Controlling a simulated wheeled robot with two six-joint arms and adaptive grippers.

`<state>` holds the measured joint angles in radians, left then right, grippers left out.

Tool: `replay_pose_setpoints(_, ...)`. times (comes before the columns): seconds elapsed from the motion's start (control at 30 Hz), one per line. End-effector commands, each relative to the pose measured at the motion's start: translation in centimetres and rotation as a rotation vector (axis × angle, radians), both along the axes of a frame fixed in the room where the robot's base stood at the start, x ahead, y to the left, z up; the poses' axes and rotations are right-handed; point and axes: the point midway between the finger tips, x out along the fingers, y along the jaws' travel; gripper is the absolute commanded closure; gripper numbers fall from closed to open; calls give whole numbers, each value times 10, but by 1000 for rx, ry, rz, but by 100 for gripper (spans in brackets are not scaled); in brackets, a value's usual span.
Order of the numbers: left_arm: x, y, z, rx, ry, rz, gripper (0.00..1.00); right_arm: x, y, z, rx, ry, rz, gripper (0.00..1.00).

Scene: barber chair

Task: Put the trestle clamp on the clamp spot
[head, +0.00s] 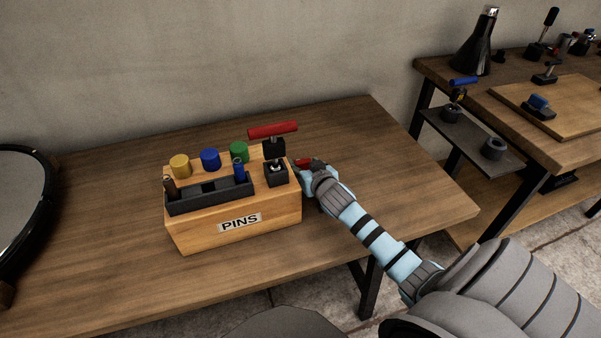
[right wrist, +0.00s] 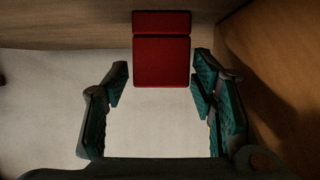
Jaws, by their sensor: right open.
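A clamp with a red bar handle (head: 272,130) stands upright at the right end of the wooden box marked PINS (head: 195,232). A blue-handled clamp (head: 456,93) stands on the small dark side shelf at the right. No label shows which is the trestle clamp, and I cannot make out a marked clamp spot. My right gripper (head: 303,168) is just right of the PINS box, partly hidden behind its own wrist. In the right wrist view its open fingers (right wrist: 160,92) flank empty space, with a red block-shaped thing (right wrist: 162,60) just beyond the tips. My left gripper is out of view.
Yellow (head: 180,166), blue (head: 210,159) and green (head: 239,152) cylinders stand at the back of the PINS box. A dark ring-shaped piece (head: 493,148) sits on the side shelf. The right bench (head: 440,71) holds several tools. The table's right part is clear.

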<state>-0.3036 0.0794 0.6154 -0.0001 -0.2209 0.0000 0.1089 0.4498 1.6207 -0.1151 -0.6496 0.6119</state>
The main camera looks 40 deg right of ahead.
Motion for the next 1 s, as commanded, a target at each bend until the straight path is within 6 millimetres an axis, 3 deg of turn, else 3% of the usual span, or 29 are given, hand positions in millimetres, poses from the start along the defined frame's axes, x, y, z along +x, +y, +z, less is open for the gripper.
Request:
replay_pose_setpoints(0.23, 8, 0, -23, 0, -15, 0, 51, 43, -13, -21, 3, 0, 1, 48)
replay_pose_setpoints(0.5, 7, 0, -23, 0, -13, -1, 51, 50, -15, -20, 1, 1, 4, 48)
replay_pose_setpoints(0.83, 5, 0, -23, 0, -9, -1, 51, 50, -15, -20, 1, 2, 3, 100)
replay_pose_setpoints(1.0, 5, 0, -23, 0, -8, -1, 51, 50, -15, -20, -1, 0, 4, 100)
